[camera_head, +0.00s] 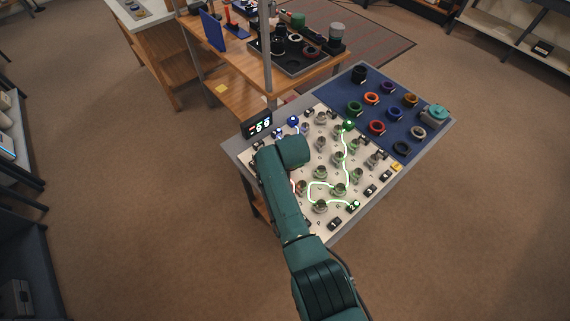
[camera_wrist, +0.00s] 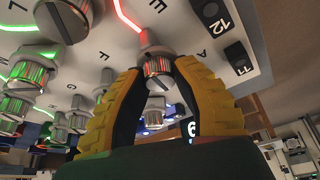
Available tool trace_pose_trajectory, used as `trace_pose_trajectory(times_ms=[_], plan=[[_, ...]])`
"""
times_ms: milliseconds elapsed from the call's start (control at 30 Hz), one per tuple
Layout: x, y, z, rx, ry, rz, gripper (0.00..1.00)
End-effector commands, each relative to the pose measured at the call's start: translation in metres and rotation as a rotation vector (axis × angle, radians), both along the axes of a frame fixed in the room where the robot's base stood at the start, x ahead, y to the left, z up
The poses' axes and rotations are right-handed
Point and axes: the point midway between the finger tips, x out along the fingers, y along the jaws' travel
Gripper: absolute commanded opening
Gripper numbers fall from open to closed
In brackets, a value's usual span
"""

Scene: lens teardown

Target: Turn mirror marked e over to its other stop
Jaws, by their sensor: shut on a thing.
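A ribbed silver mirror knob (camera_wrist: 158,67) stands on the white board between my fingers in the wrist view. My gripper (camera_wrist: 156,76), with yellow and black fingers, is shut on this knob from both sides. A red light line runs to the knob's base. Small letters are printed around it, but I cannot tell for sure which one is its mark. In the head view my arm covers the gripper and the held knob. Other mirror knobs stand on the white board (camera_head: 311,131), one of them (camera_head: 320,173) right of my arm.
Neighbouring knobs with green reflections (camera_wrist: 29,73) stand close on the left in the wrist view. A black tile marked 12 (camera_wrist: 218,25) lies to the right. A numeric display (camera_head: 259,124) stands at the board's back corner. Coloured rings lie on a blue mat (camera_head: 392,115).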

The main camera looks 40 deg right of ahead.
Motion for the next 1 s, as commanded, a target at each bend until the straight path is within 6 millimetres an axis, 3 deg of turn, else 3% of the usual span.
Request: trace_pose_trajectory(times_ms=[500,1000], plan=[[-0.0007,0.0017,-0.0074,0.003,0.004,-0.436,0.00],[-0.0014,0.0015,-0.0054,0.004,0.006,-0.600,0.00]])
